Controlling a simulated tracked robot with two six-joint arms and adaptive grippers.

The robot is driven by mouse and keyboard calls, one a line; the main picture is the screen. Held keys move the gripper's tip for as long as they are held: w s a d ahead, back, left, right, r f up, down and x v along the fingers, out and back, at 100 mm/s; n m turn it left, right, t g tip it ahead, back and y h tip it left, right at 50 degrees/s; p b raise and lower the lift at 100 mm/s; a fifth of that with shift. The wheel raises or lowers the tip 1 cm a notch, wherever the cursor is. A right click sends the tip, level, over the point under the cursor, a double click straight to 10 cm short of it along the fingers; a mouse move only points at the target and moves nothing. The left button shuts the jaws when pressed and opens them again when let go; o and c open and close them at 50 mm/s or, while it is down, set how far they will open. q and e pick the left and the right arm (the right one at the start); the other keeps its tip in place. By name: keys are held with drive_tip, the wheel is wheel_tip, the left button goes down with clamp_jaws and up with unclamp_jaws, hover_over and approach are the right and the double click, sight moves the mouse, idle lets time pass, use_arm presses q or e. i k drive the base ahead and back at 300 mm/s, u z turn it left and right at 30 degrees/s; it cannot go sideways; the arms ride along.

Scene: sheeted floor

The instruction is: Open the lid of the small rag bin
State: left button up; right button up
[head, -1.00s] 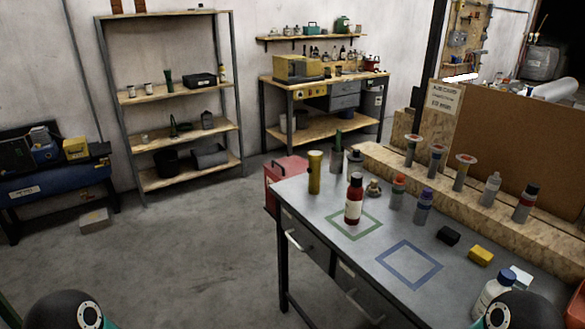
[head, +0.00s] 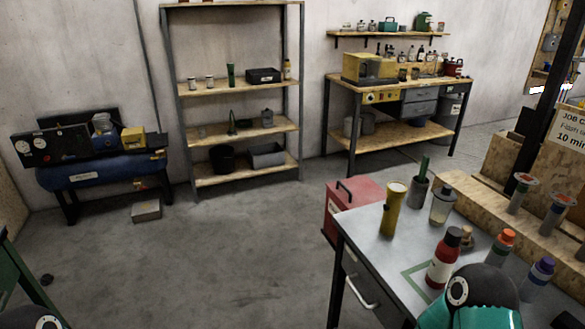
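No bin with a plainly visible rag lid can be made out, and I cannot tell which container is the small rag bin. A red box with a dark handle on top (head: 353,194) stands beyond the far left corner of the metal-topped table (head: 345,219), partly hidden by it. A small dark bin (head: 222,159) sits on the bottom shelf of the rack, with a grey open box (head: 266,155) beside it. Neither gripper is in view; only upper parts of my arms show at the bottom edge.
A shelf rack (head: 300,100) and a wooden workbench (head: 405,133) stand along the back wall. A blue compressor (head: 95,171) is at left, with a small box (head: 146,211) on the floor. Bottles stand on the near table. The floor in the middle is clear.

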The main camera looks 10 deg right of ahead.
sight(359, 187)
drive_tip(key=u, duration=0.15)
drive_tip(key=i, duration=2.05)
drive_tip(key=z, duration=0.4)
